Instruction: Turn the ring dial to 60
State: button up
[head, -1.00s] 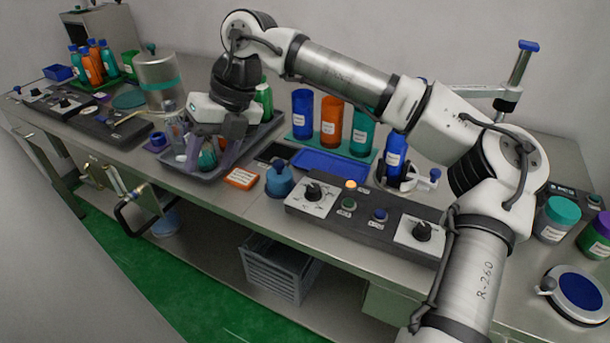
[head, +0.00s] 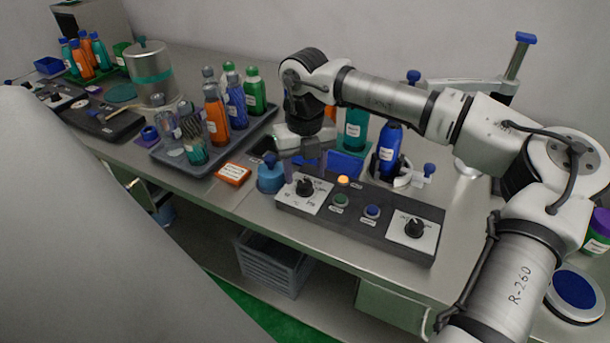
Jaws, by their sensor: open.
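A dark control panel (head: 352,226) lies at the front of the bench. It carries a left black dial (head: 304,188) on a white scale plate and a right black dial (head: 414,228) on another white plate. I cannot read the labels well enough to tell which is the ring dial, or what value either points at. My gripper (head: 302,158) is open, pointing down behind the panel's left end, above and behind the left dial. It appears apart from both dials. Its fingertips are small and partly merge with the things behind.
On the panel are a lit amber lamp (head: 343,181), a green button (head: 341,201) and a blue button (head: 372,211). A blue pot (head: 270,175) and an orange box (head: 233,173) stand left of it. A blue bottle (head: 391,150) sits in a holder behind. A pale shape covers the lower left.

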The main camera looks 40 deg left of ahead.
aim_at(305, 187)
jog(key=shift+f, duration=1.4)
jog(key=shift+c, duration=0.4)
jog(key=c, duration=0.9)
